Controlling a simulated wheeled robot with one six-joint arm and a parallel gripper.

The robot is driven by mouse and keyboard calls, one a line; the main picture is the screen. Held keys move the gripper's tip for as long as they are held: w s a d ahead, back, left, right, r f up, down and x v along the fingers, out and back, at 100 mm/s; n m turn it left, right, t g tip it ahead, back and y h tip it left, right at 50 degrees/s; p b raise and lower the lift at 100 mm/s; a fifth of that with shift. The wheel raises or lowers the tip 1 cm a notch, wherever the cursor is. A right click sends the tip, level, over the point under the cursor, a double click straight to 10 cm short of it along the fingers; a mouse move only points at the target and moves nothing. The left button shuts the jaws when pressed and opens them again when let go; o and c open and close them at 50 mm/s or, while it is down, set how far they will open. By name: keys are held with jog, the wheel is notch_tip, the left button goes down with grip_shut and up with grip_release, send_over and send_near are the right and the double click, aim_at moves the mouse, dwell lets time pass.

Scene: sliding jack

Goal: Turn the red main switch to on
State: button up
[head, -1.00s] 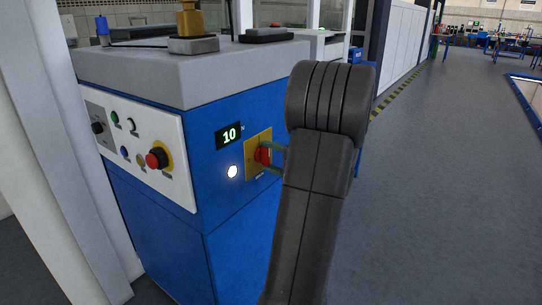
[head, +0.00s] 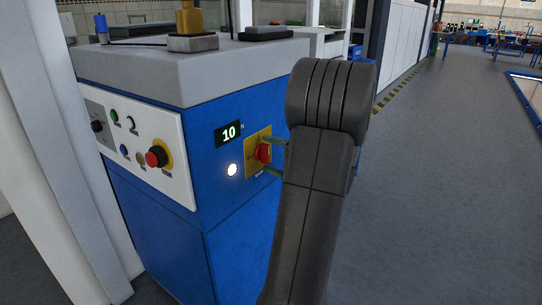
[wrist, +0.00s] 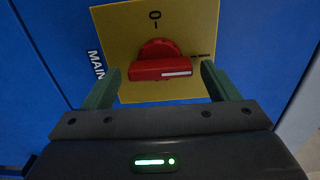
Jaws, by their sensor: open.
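The red main switch (head: 262,153) sits on a yellow plate (head: 251,161) on the blue cabinet front. In the wrist view the red handle (wrist: 160,68) lies nearly crosswise. Its white stripe is at the right end, pointing toward the I mark on the yellow plate (wrist: 130,30); the O mark is above. My gripper (wrist: 162,85) is open, with one green finger on each side of the handle and visible gaps between. In the head view my gripper (head: 274,156) is partly hidden behind my dark wrist link.
A white control panel (head: 185,190) with buttons and a red emergency stop (head: 155,156) is left of the switch. A lit display (head: 228,133) reads 10 above a glowing white lamp (head: 232,170). Open grey floor (head: 440,200) lies to the right.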

jog(key=v, duration=1.3)
jog(key=shift+s+d+p, duration=0.2)
jog(key=shift+d+p, duration=0.05)
jog(key=shift+p, duration=0.2)
jog(key=shift+a, duration=0.15)
jog(key=b+x, duration=0.1)
jog(key=x, duration=1.2)
jog(key=shift+w+a, duration=0.25)
jog(key=shift+d, duration=0.15)
